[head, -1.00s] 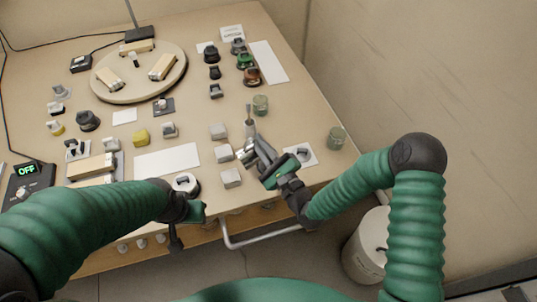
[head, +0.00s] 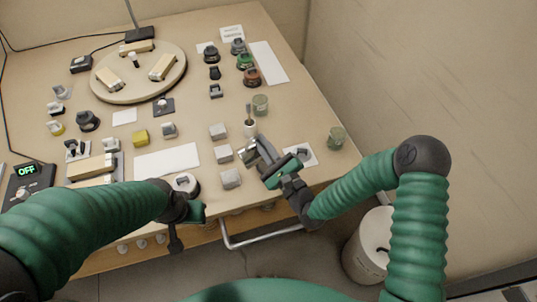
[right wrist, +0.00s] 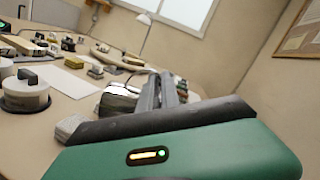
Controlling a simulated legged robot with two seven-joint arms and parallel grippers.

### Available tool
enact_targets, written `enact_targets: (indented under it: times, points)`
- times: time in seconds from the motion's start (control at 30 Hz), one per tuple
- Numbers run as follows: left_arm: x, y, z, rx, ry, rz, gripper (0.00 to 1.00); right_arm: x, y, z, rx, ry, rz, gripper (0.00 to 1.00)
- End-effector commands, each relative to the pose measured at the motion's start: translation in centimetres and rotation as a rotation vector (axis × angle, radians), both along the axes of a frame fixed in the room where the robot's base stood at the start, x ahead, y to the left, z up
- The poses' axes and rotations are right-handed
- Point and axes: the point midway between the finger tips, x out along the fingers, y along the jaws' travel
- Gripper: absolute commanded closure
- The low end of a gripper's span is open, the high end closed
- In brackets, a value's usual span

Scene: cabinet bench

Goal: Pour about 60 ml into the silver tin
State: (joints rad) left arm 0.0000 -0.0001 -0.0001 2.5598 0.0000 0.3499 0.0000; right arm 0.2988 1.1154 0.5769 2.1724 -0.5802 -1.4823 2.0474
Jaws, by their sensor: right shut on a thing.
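My right gripper (head: 262,152) is shut on a shiny silver metal vessel (right wrist: 120,98), which hangs tilted over the front right of the bench. In the right wrist view the dark fingers partly hide it, and I cannot see into it or see any liquid flowing. In the head view only a small silver part of it shows at the fingertips. I cannot tell surely which vessel is the silver tin. My left gripper (head: 175,238) is dark, hangs at the bench's front edge, and its jaws do not show clearly.
Grey-white blocks (head: 218,131) stand left of my right gripper. A small white pot (head: 250,130) with a brush-like tool stands just behind it. A white sheet (head: 167,161) lies flat in the middle.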

Motion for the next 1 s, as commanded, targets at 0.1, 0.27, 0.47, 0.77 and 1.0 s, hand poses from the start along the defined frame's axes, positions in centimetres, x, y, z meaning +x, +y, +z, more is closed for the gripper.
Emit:
enact_targets:
  times: [0.1,0.27,0.47,0.77,1.0]
  points:
    - [0.0,0.0,-0.3,0.000,0.000,-0.001,0.64,-1.1,1.9,0.4,-0.196,-0.121,0.008,1.00]
    - [0.0,0.0,0.0,0.000,0.001,0.000,0.64,-1.1,1.8,0.6,-0.203,-0.124,0.006,1.00]
    - [0.0,0.0,0.0,0.000,0.000,0.000,0.64,-1.1,1.8,0.6,-0.202,-0.123,0.005,1.00]
    - [0.0,0.0,0.0,0.000,0.000,0.000,0.64,-1.1,1.8,0.6,-0.201,-0.123,0.004,1.00]
    - [0.0,0.0,0.0,0.000,0.000,0.000,0.64,-1.1,1.8,0.6,-0.202,-0.123,0.005,1.00]
